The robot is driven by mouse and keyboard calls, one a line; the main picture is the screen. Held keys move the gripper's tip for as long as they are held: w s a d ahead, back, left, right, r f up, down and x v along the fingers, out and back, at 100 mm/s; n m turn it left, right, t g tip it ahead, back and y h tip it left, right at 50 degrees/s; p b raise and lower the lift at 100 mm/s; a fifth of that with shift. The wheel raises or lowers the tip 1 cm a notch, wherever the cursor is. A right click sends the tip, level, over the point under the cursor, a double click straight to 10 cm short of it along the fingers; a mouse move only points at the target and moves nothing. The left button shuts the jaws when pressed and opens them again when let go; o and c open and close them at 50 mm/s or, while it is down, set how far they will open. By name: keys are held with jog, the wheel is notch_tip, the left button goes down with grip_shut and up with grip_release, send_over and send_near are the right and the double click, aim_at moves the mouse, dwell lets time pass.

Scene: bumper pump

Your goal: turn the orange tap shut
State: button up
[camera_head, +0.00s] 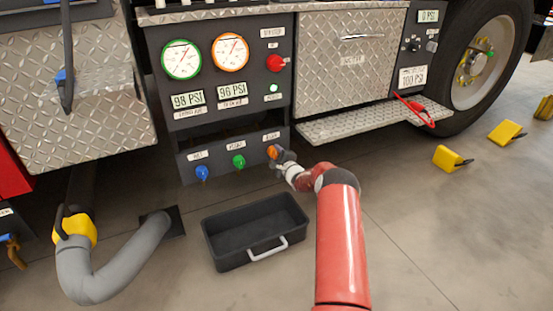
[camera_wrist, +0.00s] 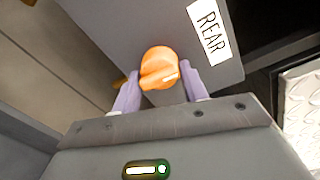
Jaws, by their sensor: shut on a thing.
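The orange tap (camera_head: 272,152) is a round knob at the right end of the lower dark panel (camera_head: 222,166). In the wrist view the orange tap (camera_wrist: 158,68) has a raised grip bar and sits below a label reading REAR. My gripper (camera_head: 279,156) reaches the tap from the right. In the wrist view my gripper (camera_wrist: 160,88) has one pale finger on each side of the tap, shut on it. The exact finger contact is partly hidden.
A blue tap (camera_head: 202,173) and a green tap (camera_head: 239,162) are on the same panel to the left. A black tray (camera_head: 213,245) stands on the floor below. A step (camera_head: 362,122) juts out at right. A grey hose (camera_head: 100,278) lies at left.

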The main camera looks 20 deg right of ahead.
jog(key=shift+d+r+n+b, duration=0.15)
jog(key=shift+r+n+b, duration=0.15)
jog(key=shift+n, duration=0.3)
jog(key=o, duration=0.9)
jog(key=shift+f, duration=0.1)
jog(key=shift+s, duration=0.15)
jog(key=s, duration=0.3)
jog(key=s+p, duration=0.1)
jog(key=s, duration=0.3)
jog(key=shift+s+d+r, duration=0.1)
jog(key=shift+s+r, duration=0.1)
jog(key=shift+s, duration=0.1)
